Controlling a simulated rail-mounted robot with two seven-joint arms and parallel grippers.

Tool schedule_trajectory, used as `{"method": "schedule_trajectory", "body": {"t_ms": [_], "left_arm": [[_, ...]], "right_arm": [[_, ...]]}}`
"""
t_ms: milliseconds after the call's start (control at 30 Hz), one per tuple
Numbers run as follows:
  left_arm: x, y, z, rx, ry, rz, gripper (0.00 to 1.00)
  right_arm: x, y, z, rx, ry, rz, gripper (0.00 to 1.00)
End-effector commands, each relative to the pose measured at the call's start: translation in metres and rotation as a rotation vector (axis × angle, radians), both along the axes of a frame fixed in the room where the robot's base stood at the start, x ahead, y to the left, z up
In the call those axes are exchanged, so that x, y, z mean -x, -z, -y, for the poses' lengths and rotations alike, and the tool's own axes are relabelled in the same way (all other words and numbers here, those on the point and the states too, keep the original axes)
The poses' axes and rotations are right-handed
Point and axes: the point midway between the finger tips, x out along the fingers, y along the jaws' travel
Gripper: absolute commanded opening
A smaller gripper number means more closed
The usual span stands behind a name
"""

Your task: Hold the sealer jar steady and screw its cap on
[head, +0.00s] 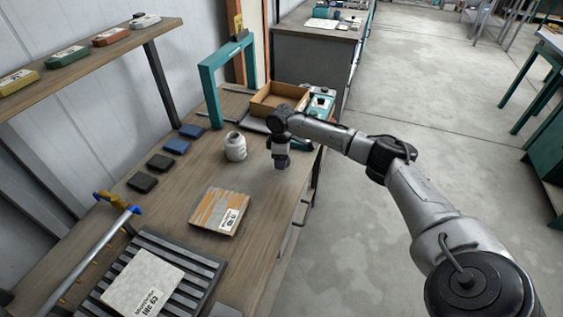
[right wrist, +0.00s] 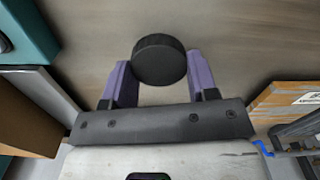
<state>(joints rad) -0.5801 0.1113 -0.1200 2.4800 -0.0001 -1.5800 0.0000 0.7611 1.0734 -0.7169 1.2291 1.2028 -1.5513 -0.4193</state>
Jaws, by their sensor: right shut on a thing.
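The white sealer jar (head: 236,149) stands upright on the wooden bench in the head view. Its narrower neck shows at the top, with no dark cap on it. My right gripper (head: 282,165) points down just to the right of the jar, apart from it. In the right wrist view my right gripper (right wrist: 160,80) has its purple fingers shut on a round black cap (right wrist: 159,60). In the head view the cap is too small to make out. The jar is not seen in the right wrist view. My left gripper is not in view.
An orange-streaked labelled panel (head: 219,211) lies in front of the jar. Dark and blue pads (head: 176,146) lie to its left. An open cardboard box (head: 278,100) and a teal frame (head: 210,90) stand behind. A slatted rack (head: 200,272) holds a pale panel at the front.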

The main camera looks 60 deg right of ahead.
Motion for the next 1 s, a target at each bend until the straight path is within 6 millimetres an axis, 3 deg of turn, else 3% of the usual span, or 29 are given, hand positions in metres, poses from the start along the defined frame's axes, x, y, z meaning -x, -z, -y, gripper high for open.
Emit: {"method": "schedule_trajectory", "body": {"t_ms": [33,300,500,700,1000], "left_arm": [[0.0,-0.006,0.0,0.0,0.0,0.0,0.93],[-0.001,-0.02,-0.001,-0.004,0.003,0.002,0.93],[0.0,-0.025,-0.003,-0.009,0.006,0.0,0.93],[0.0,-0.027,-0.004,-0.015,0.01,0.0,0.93],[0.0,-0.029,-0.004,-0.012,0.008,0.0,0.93]], "right_arm": [[-0.001,-0.013,0.0,0.001,0.0,0.004,0.32],[0.057,-0.044,0.012,0.007,0.0,-0.005,0.32],[0.089,-0.062,0.018,0.005,0.0,-0.004,0.32],[0.106,-0.073,0.021,0.003,0.0,-0.002,0.32],[0.114,-0.078,0.021,0.0,0.0,0.0,0.32]]}}
